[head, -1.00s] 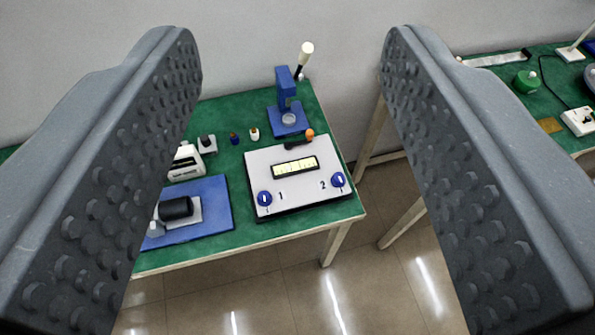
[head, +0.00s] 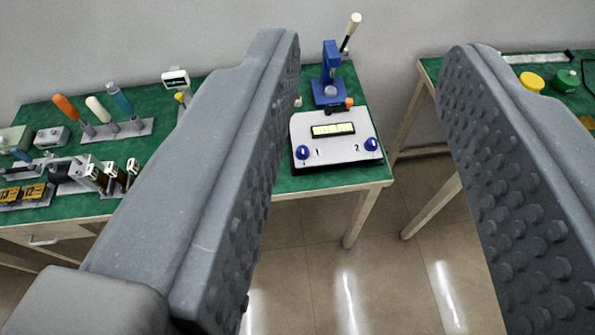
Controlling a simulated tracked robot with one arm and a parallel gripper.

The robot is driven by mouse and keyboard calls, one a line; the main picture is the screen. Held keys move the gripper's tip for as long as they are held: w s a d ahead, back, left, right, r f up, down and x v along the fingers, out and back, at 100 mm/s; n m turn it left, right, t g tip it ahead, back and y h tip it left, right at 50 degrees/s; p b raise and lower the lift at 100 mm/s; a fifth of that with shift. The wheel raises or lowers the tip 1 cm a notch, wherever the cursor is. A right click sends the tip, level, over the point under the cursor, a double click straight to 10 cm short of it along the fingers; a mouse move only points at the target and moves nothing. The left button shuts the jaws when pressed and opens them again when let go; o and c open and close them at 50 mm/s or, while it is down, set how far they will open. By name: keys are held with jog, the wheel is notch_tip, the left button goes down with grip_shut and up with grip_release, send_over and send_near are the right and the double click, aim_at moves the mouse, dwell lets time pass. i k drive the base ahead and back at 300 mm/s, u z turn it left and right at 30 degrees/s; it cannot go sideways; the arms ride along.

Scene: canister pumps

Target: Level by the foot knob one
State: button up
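A white levelling plate (head: 337,151) with a pale yellow vial window (head: 333,129) sits near the front right corner of the green table. A blue foot knob (head: 303,153) marked 1 is at its front left. A second blue knob (head: 371,144) marked 2 is at its front right. My gripper (head: 375,45) is open and empty, its two studded fingers wide apart. The plate shows between the fingers, farther off and below, untouched. The position of the bubble in the window is too small to tell.
A blue press (head: 330,84) with a white-knobbed lever stands behind the plate. An orange-tipped black part (head: 341,107) lies beside the plate's back edge. A rack (head: 118,130) of coloured handles stands at left. A gap separates this table from another green table at right.

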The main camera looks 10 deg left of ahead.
aim_at(302, 152)
jog(key=z, duration=0.4)
jog(key=i, duration=1.15)
jog(key=u, duration=0.35)
